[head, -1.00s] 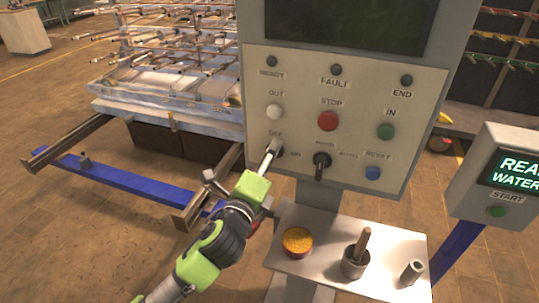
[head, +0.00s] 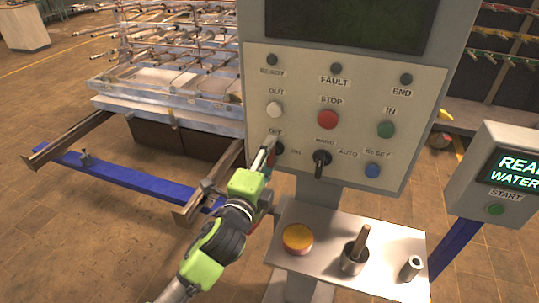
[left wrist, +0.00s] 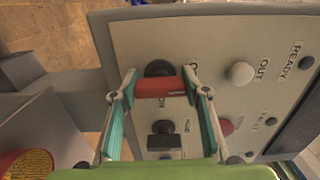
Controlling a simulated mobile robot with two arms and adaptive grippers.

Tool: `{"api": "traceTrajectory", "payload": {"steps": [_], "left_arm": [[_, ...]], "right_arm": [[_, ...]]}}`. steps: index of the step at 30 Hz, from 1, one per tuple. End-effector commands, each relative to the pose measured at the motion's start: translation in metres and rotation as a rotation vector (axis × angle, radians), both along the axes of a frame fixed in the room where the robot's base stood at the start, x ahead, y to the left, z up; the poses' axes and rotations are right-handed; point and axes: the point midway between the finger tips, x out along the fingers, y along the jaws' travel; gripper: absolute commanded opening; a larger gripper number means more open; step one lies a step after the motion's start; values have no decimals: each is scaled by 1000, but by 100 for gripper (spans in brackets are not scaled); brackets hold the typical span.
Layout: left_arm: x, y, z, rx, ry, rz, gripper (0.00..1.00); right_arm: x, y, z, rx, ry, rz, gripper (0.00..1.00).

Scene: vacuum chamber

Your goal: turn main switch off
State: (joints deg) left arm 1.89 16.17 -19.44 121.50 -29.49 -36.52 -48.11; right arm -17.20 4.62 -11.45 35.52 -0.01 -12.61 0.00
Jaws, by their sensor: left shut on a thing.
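The main switch has a red handle (left wrist: 160,87) on a dark round base (left wrist: 158,68), low on the left of the control panel. OFF is printed above it and ON to its right in the head view. My left gripper (head: 264,153) is at the switch, hiding most of it; a dark and red part of the switch (head: 278,149) shows beside the fingers. In the left wrist view my left gripper (left wrist: 160,92) has a finger at each end of the red handle, shut on it. The handle lies crosswise there. My right gripper is not in view.
A black HAND/AUTO selector (head: 321,158) is close to the right, with a red STOP button (head: 328,119) and white OUT button (head: 274,109) above.

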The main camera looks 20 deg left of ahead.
Motion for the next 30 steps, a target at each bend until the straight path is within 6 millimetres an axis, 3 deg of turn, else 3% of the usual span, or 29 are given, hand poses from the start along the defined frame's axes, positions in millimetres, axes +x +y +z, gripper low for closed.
{"api": "traceTrajectory", "payload": {"steps": [5, 6, 8, 20, 23, 30], "left_arm": [[0, 0, -1, -4, 2, 0, 21], [0, 0, -1, -4, 2, 0, 47], [0, 0, -1, -4, 2, 0, 60], [-4, 0, -1, -1, 1, -1, 60], [-14, 0, -1, -1, 2, -1, 60], [-61, 2, -2, -3, 5, -1, 60]], "right_arm": [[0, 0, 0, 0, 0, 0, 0], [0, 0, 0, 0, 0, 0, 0], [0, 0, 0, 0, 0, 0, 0], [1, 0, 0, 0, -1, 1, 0], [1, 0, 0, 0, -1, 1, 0], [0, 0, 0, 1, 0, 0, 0]]}}
